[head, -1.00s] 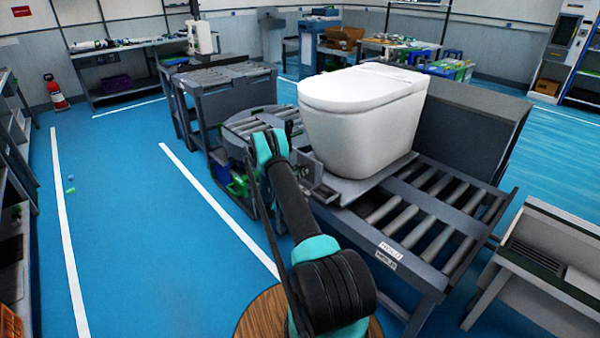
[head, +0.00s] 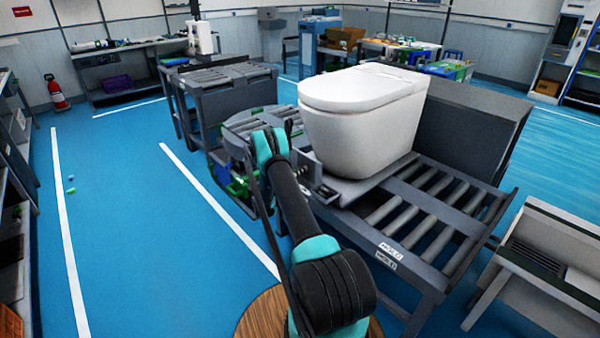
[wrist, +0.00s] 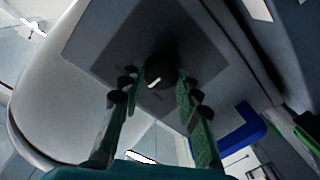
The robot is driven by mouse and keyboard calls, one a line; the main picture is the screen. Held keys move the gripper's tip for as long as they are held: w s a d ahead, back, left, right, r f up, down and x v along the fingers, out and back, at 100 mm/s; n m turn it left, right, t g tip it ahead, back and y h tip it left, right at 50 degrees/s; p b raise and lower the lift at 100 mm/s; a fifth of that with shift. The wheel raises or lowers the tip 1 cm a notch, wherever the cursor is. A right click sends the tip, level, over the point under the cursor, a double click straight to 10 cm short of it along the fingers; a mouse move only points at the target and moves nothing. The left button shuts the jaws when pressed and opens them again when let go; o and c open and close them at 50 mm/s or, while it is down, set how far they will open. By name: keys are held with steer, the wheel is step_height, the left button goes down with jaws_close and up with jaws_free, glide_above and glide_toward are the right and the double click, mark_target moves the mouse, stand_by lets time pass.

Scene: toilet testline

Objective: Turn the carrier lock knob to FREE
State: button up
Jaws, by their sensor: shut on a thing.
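The carrier lock knob (wrist: 160,74) is a dark round knob with a pale mark, on a grey plate (wrist: 110,40) in the wrist view. My gripper (wrist: 158,84) has its two green fingers on either side of the knob and is shut on it. In the head view the teal end of my arm is at the carrier's left side, and the knob and fingertips cannot be made out there. Any FREE lettering is not readable. The white toilet (head: 362,115) stands upright on its carrier (head: 350,188).
The carrier rests on a roller conveyor (head: 430,215) with small labels (head: 391,250) on its front edge. A curved roller section (head: 262,120) lies behind my wrist. A dark grey box-shaped unit (head: 470,125) stands behind the toilet.

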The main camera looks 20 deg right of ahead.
steer(key=shift+w+f+n+g, duration=0.1)
steer(key=shift+n+g, duration=0.2)
steer(key=shift+n, duration=3.8)
steer(key=o, duration=1.2)
steer(key=shift+c, duration=0.2)
steer(key=shift+a, duration=0.1)
steer(key=v, duration=1.2)
